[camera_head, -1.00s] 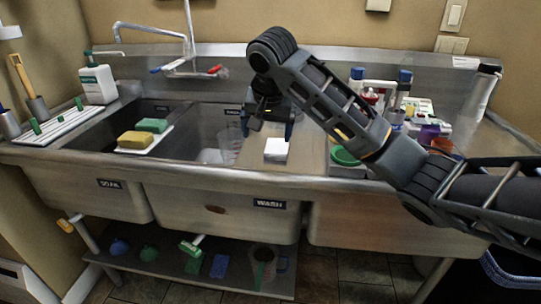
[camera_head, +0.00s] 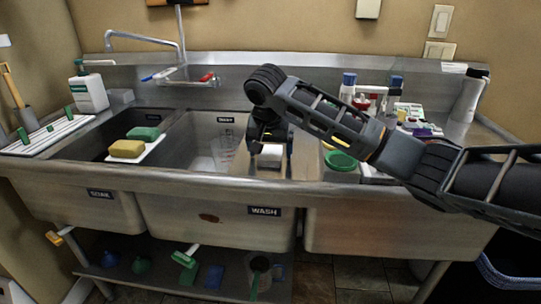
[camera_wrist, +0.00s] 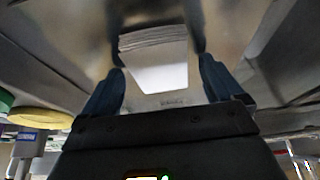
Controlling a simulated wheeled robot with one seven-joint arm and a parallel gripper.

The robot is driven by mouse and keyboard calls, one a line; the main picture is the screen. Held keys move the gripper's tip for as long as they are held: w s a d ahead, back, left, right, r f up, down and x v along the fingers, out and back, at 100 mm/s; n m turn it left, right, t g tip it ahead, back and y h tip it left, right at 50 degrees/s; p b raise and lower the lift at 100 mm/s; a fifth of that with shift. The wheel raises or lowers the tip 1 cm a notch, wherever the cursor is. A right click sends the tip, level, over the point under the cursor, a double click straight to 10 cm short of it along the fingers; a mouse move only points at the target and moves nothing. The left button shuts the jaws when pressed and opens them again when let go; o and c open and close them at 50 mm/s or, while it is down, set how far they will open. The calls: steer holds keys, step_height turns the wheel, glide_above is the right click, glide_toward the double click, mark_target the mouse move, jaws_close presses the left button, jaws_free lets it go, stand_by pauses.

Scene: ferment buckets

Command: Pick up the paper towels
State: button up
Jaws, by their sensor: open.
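The paper towels (camera_head: 270,155) are a small white stack lying on the steel surface beside the wash basin, in the middle of the head view. In the wrist view the layered white stack (camera_wrist: 155,60) sits between my two fingers. My gripper (camera_head: 268,150) is over the stack and points down. In the wrist view my gripper (camera_wrist: 158,80) is open, with one dark finger on each side of the stack. I cannot tell whether either finger touches it. The far part of the stack is partly hidden by my gripper in the head view.
A green bowl (camera_head: 340,161) and several bottles stand right of my gripper. To the left are the wash basin with a clear measuring cup (camera_head: 222,147), and yellow (camera_head: 127,149) and green (camera_head: 143,133) sponges on a white board. A faucet (camera_head: 180,74) rises behind.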

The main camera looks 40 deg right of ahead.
steer(key=shift+c, duration=0.2)
steer(key=c, duration=1.1)
